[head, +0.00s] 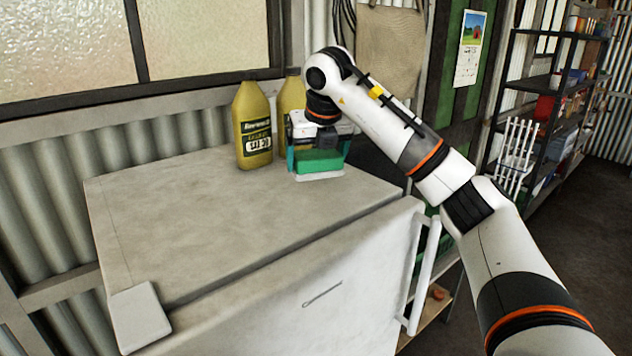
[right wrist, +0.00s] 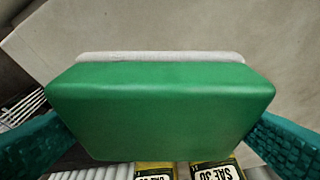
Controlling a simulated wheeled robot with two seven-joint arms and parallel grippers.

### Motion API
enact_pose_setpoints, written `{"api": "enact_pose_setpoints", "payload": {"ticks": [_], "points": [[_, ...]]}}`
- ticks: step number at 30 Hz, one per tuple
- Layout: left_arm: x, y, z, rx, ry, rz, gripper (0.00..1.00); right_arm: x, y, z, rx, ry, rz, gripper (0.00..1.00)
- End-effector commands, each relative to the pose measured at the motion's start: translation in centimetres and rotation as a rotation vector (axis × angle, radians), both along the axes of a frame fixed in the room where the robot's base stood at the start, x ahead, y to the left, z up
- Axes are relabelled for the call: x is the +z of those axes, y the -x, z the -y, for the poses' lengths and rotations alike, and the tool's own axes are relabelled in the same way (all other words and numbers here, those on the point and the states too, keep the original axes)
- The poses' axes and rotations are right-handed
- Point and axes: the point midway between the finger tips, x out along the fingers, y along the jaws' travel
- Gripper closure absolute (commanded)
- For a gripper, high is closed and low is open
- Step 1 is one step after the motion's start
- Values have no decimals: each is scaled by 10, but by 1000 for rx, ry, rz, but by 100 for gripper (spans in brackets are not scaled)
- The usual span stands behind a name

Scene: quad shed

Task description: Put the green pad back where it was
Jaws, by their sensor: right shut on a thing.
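The green pad (head: 320,161) is a thick green block with a white layer along its lower side in the head view. My right gripper (head: 317,153) is shut on it, with teal fingers at both sides. The pad is at the back right of the white fridge top (head: 220,205), in front of the bottles; I cannot tell whether it touches the top. In the right wrist view the pad (right wrist: 160,110) fills the middle between the teal fingers, its white edge beyond it. My left gripper is out of view.
A yellow oil bottle (head: 253,125) stands left of the pad, and a second bottle (head: 291,92) is behind, partly hidden by my gripper. The front and left of the fridge top are clear. A shelf rack (head: 545,110) stands at the right.

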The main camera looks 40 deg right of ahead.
Motion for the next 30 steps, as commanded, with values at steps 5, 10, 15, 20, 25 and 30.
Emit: {"api": "enact_pose_setpoints", "payload": {"ticks": [5, 10, 15, 20, 25, 30], "points": [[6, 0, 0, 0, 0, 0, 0, -17, 0, 0, 2, 0, -1, 31], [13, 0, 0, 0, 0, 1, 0, -42, 0, 0, 2, 2, -2, 31], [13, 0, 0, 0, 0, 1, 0, -50, 0, 0, 2, 0, 1, 31], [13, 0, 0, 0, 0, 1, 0, -50, 0, 0, 4, 0, 1, 31], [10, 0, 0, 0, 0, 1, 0, -54, 0, -1, 4, 0, 1, 6], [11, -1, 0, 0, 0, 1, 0, -53, 0, -1, 4, -1, 0, 0]]}}
